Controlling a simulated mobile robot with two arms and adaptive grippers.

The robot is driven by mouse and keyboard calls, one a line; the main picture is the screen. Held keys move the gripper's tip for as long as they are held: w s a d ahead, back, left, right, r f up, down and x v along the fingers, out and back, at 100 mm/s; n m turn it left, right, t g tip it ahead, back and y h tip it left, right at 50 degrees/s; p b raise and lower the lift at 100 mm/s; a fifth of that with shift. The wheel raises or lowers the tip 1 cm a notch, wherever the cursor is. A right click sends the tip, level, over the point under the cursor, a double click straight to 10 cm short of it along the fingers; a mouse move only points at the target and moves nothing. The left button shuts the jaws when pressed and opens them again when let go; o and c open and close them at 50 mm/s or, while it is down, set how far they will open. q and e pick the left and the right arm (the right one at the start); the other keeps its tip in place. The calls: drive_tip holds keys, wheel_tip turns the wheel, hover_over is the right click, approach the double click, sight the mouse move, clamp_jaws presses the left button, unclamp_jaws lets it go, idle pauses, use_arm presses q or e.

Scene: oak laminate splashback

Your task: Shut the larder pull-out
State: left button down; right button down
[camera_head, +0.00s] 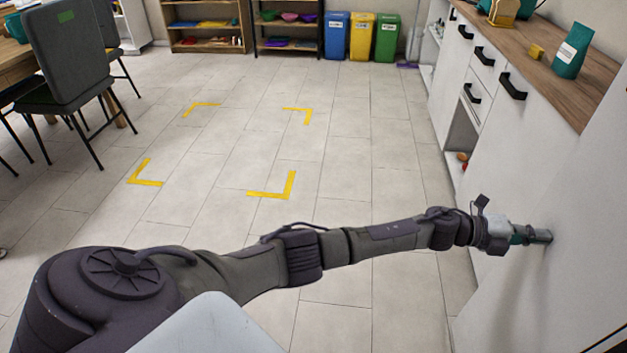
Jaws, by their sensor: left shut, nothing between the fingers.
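A tall white front (585,225) fills the right side of the view and looks like the larder pull-out. A bit of a dark handle (607,343) shows at the bottom right edge. My left arm reaches across from the left. My left gripper (541,237) is shut and empty, its fingertips at the face of this front, touching or very close to it. Whether the pull-out stands out from the cabinet run cannot be told, as its far side is out of view. My right gripper is not in view.
White base units with black handles (512,87) run along the right, under a wooden worktop (565,92) holding a teal bag (572,52). An open niche (461,138) sits below. The tiled floor (380,150) is clear, with yellow corner marks (287,187). Chairs (70,60) stand left.

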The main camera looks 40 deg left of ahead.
use_arm(q)
drive_tip(key=shift+w+d+r, duration=0.1)
drive_tip(key=shift+r, duration=0.15)
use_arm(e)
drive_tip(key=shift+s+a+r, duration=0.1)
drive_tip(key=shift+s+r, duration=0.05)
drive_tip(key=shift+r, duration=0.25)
